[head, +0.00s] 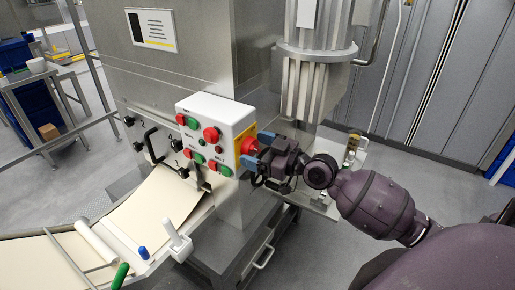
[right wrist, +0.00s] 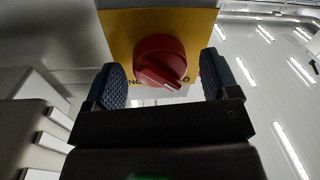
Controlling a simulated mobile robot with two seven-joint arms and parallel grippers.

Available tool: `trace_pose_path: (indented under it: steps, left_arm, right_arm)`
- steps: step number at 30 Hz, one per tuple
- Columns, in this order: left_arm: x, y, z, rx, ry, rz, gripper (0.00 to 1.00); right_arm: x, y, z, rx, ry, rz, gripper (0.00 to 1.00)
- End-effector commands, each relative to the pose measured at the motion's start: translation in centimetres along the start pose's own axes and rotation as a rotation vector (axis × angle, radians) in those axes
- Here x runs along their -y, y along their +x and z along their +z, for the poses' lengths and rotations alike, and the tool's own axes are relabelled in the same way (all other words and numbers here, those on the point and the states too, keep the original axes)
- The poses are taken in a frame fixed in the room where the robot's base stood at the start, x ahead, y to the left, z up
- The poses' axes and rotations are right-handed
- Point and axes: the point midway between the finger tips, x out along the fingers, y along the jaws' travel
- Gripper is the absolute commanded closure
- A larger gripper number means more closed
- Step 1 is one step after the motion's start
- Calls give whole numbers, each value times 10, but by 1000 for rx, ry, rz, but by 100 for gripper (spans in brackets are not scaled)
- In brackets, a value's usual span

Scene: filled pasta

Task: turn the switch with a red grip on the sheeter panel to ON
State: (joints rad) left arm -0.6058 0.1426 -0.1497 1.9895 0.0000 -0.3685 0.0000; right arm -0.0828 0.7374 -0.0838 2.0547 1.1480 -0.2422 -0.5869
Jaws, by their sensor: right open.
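The switch's red grip (right wrist: 160,62) sits on a yellow plate (right wrist: 120,30) in the right wrist view. The grip's pointer end, with a white mark, points down and slightly right; an "O" shows at the lower right of the plate and part of "ON" at the lower left. In the head view the red grip (head: 249,145) shows on the side of the white sheeter panel (head: 215,112). My right gripper (right wrist: 163,82) is open, with one blue-grey finger on each side of the grip and a gap visible on both sides. My left gripper is not in view.
Several red and green buttons (head: 210,134) cover the panel's front face. A metal hopper column (head: 315,80) stands close behind my right arm. The sheeter's belt with dough (head: 155,205) lies at the lower left. Open floor lies to the right.

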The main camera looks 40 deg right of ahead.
Motion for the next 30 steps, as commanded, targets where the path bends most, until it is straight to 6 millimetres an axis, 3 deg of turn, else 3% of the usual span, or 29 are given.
trace_pose_path:
  steps: [3,13,23,30]
  left_arm:
    - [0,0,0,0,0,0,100]
    - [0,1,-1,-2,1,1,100]
    - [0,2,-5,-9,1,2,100]
    - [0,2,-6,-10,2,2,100]
  right_arm:
    - [0,0,0,0,0,0,19]
    - [0,0,0,0,-1,0,68]
    - [0,0,0,-3,48,0,68]
    - [-1,0,0,-13,198,2,68]
